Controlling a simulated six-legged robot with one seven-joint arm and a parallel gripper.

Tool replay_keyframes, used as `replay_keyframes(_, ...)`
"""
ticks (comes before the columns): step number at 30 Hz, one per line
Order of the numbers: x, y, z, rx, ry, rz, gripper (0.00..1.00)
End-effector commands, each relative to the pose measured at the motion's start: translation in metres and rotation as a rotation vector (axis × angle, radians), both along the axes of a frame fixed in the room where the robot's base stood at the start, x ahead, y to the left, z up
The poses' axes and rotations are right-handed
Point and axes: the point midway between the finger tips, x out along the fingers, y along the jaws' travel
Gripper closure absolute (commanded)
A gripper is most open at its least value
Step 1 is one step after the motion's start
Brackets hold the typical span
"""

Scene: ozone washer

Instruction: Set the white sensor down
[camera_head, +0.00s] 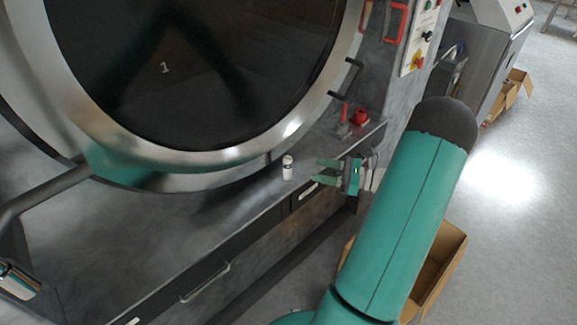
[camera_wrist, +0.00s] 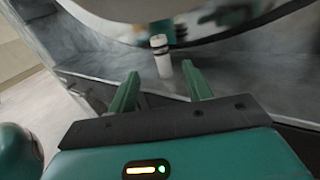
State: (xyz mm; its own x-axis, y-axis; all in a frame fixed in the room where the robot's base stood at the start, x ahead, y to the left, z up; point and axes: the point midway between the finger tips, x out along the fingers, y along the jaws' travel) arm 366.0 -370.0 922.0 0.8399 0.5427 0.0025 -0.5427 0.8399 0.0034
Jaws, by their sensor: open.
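The white sensor (camera_head: 288,167) is a small white cylinder with a dark band. It stands upright on the grey ledge (camera_head: 235,198) below the big round washer door. It also shows in the wrist view (camera_wrist: 162,60), beyond the fingertips and roughly between them. My gripper (camera_head: 317,171) has two green fingers, spread apart with nothing between them, just right of the sensor. A small space shows between fingers and sensor in the head view.
The washer door (camera_head: 190,60) curves close behind the sensor. A red button (camera_head: 359,117) and a door handle stand to the right on the machine. A cardboard box (camera_head: 447,250) lies on the floor behind my arm. The ledge left of the sensor is clear.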

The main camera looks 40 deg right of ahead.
Motion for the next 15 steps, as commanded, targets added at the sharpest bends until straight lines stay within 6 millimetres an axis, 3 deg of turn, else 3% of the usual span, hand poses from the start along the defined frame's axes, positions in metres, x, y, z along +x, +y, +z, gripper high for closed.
replay_keyframes(6, 0.036, 0.025, 0.0, -0.002, 0.0, 0.004, 0.5)
replay_keyframes(15, 0.058, 0.036, -0.001, -0.003, 0.001, 0.005, 0.5)
